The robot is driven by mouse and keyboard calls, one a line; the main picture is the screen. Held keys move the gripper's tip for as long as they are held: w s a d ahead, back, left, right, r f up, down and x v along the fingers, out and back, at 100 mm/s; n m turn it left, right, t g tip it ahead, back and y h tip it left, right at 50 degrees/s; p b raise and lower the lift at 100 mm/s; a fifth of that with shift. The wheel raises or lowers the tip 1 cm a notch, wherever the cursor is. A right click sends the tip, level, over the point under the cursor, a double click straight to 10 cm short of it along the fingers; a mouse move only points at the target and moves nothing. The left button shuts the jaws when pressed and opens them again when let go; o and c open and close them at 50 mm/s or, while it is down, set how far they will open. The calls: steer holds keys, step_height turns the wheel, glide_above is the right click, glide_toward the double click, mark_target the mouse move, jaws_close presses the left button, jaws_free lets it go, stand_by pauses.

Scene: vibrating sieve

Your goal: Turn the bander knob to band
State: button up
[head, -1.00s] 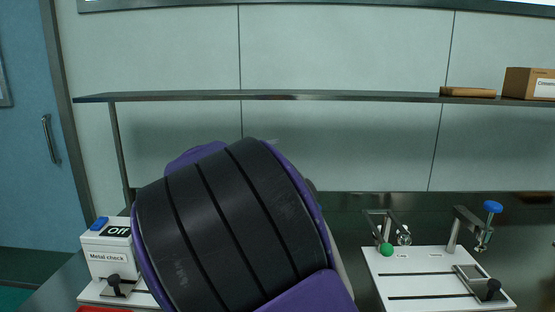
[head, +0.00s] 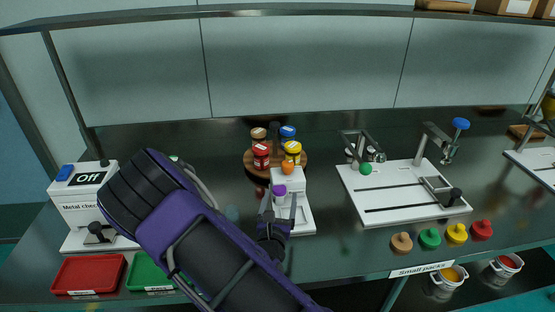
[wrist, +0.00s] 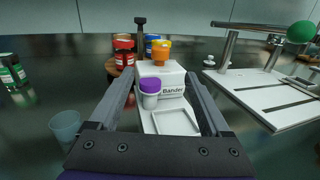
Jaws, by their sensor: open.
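The bander is a white box on a white base (head: 298,182), and its front reads "Bander" in the wrist view (wrist: 176,77). An orange knob-like piece (head: 288,168) sits on its top and also shows in the wrist view (wrist: 161,48). A small white jar with a purple lid (wrist: 150,90) stands at its front. My gripper (head: 281,206) is open and empty, pointing at the bander. In the wrist view its fingers (wrist: 160,82) lie either side of the jar and the box front. I cannot tell which way the orange piece is set.
A round wooden stand (head: 248,160) with several capped jars is behind the bander. A white board with metal arms (head: 385,205) is at right. The metal checker (head: 75,205), reading "Off", and red (head: 88,274) and green trays are at left. Several coloured caps lie at front right.

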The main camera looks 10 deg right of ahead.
mark_target(287, 170)
steer(key=x, duration=1.1)
steer(key=f+b+x, duration=0.1)
steer(key=x, duration=0.4)
steer(key=shift+w+d, duration=0.2)
steer(key=shift+w, duration=0.15)
